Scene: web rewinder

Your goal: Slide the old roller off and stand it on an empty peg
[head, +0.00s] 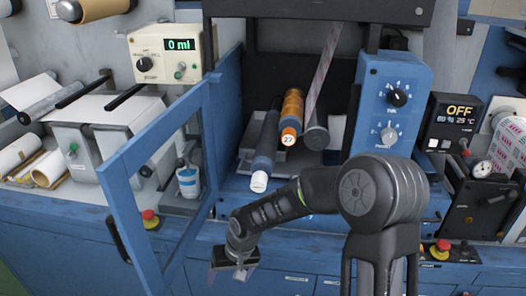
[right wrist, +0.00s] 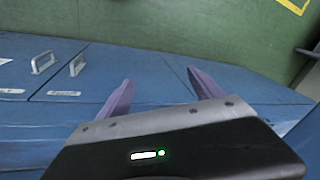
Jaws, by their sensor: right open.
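Inside the open machine bay, three rollers point toward me in the head view. One is dark with a white end (head: 266,150), one is orange with a "27" label (head: 291,112), and one is dark grey (head: 316,137) with a printed web strip (head: 323,65) running up from it. I cannot tell which is the old roller, and I cannot make out an empty peg. My right gripper (head: 231,275) is low in front of the blue cabinet, left of and below the rollers. Its purple fingers are apart and empty in the right wrist view (right wrist: 163,92). My left gripper is out of view.
A blue framed door (head: 157,128) stands open left of the bay. A blue dial box (head: 391,105) flanks its right side. A blue-and-white cup (head: 188,182) and a red button (head: 149,214) are behind the door. Cabinet handles (right wrist: 77,64) and green floor (right wrist: 225,25) show in the right wrist view.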

